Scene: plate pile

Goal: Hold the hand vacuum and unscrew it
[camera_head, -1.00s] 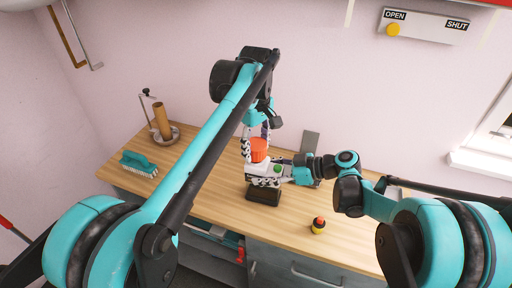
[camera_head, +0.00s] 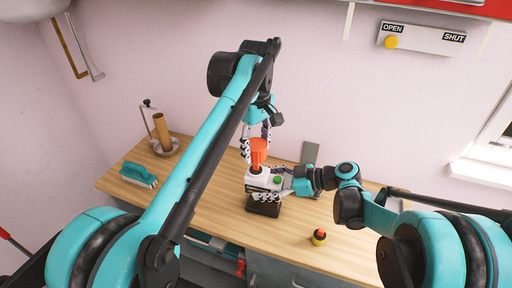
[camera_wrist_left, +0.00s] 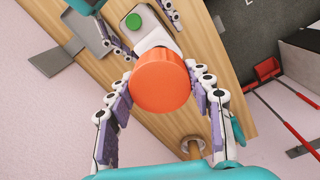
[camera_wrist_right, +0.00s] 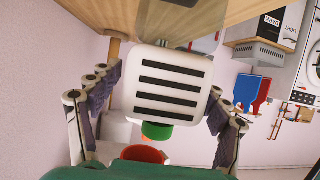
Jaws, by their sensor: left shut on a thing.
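The hand vacuum has a white body (camera_head: 257,181) with a green button (camera_head: 278,180), a black base (camera_head: 263,208) on the worktop and an orange top part (camera_head: 259,149). My left gripper (camera_head: 257,136) comes from above and is shut on the orange part, which fills the space between its fingers in the left wrist view (camera_wrist_left: 163,90). My right gripper (camera_head: 275,182) reaches in from the right. Its fingers stand open on both sides of the slotted white body (camera_wrist_right: 172,85), with a gap visible at the left finger. Whether the orange part still touches the body is hidden.
On the wooden worktop (camera_head: 205,205), a teal brush (camera_head: 138,174) and a holder with a brown roll (camera_head: 162,133) stand left. A grey plate (camera_head: 311,152) is behind my right gripper.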

